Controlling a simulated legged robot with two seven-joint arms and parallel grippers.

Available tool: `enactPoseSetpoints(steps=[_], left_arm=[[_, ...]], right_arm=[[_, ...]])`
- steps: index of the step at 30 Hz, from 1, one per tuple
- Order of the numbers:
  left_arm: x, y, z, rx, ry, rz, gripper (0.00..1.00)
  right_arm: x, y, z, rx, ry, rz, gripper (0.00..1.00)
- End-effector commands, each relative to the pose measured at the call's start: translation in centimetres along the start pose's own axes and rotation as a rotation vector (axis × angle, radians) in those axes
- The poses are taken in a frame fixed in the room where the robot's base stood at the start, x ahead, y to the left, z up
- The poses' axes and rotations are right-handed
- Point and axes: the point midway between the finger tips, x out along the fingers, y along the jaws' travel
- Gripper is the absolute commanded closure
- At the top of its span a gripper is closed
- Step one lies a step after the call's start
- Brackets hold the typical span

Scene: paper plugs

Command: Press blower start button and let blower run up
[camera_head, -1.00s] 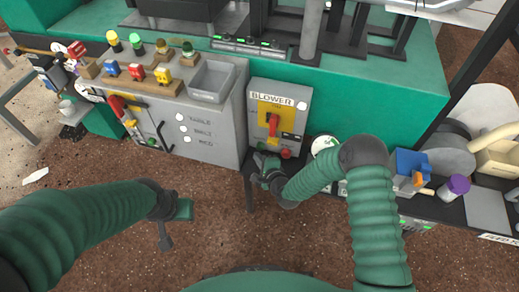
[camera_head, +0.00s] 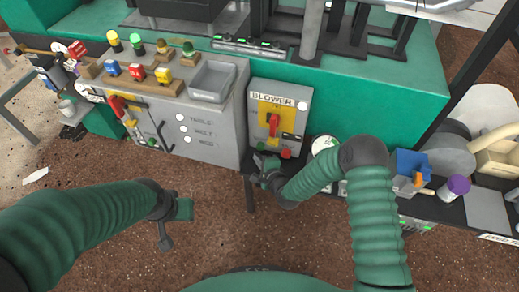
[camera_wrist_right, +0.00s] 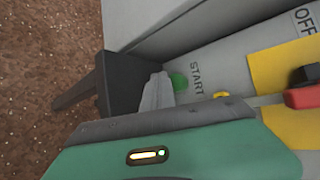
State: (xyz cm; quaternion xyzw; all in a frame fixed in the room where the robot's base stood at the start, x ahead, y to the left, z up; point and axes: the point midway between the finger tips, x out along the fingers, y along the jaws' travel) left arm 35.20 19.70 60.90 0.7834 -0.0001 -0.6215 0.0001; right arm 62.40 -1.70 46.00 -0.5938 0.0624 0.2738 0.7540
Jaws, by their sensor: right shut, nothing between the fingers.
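The grey blower box (camera_head: 299,117), labelled BLOWER, stands on the front of the green machine. It has a yellow plate with a red switch handle (camera_head: 273,124) and a red button (camera_head: 286,154) below. My right gripper (camera_head: 260,163) is at the box's lower left, shut and empty. In the right wrist view its fingertips (camera_wrist_right: 157,93) lie right beside the green button (camera_wrist_right: 180,82) marked START. I cannot tell whether they touch it.
A grey control cabinet (camera_head: 220,135) with coloured lamps and an open tray (camera_head: 212,80) stands left of the blower box. A round gauge (camera_head: 325,146) is right of it. A dark shelf with a blue item (camera_head: 408,163) and a purple-topped jar (camera_head: 455,187) is further right.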

Motion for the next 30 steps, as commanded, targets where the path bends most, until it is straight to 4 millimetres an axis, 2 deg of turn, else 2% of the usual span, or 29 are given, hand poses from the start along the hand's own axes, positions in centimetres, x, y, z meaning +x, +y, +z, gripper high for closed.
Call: enactPoseSetpoints(steps=[30], left_arm=[[0.07, 0.0, 0.02, 0.0, 0.0, 0.0, 0.64]], right_arm=[[0.48, -0.54, -0.38, 0.0, 0.0, 0.0, 1.0]])
